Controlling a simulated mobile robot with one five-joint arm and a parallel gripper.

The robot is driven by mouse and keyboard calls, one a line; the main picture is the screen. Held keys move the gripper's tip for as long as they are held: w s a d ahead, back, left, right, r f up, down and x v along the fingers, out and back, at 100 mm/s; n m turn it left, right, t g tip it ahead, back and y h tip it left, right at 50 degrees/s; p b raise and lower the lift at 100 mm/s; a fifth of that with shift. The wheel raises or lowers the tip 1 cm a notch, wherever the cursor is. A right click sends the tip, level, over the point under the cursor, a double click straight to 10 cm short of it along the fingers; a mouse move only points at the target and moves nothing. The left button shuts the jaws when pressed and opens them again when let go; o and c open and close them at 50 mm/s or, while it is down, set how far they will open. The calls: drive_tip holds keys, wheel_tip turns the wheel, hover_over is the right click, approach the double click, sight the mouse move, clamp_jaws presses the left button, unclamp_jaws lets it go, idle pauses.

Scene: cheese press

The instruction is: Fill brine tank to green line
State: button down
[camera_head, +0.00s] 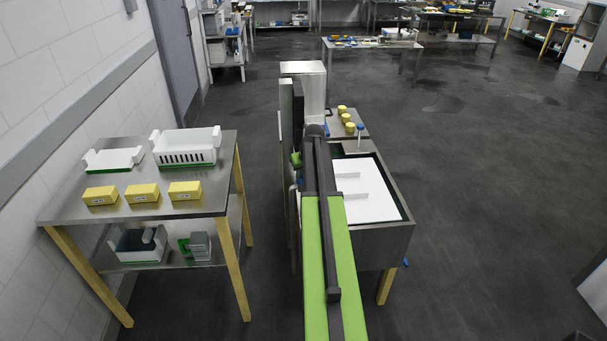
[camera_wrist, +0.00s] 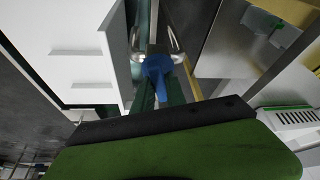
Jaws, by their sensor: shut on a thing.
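The brine tank (camera_head: 388,245) is a steel basin right of my arm in the head view. The panels also fill the left of the wrist view (camera_wrist: 62,38). A blue handle (camera_wrist: 157,65) sits in front of a shiny metal pipe beside the tank in the wrist view. My gripper (camera_wrist: 160,86) is shut on this blue handle. The arm hides the gripper in the head view. I cannot see the green line or the liquid level.
A steel table (camera_head: 75,208) at the left carries yellow blocks (camera_head: 143,193), a white slotted crate (camera_head: 186,147) and a white tray (camera_head: 113,159). A tall steel press (camera_head: 304,80) stands behind the tank, beside several yellow-topped pieces (camera_head: 346,117).

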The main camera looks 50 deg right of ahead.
drive_tip(key=m+h, duration=0.1)
drive_tip(key=m, duration=0.2)
drive_tip(key=shift+m+g, duration=0.4)
drive_tip(key=c, duration=1.4)
unclamp_jaws()
drive_tip(key=shift+o, duration=0.2)
drive_tip(key=shift+s+a+r+p, duration=0.1)
drive_tip(key=shift+s+r+p, duration=0.05)
drive_tip(key=shift+r+p, duration=0.35)
drive_tip(key=p+v, duration=1.5)
drive_tip(key=v, duration=0.1)
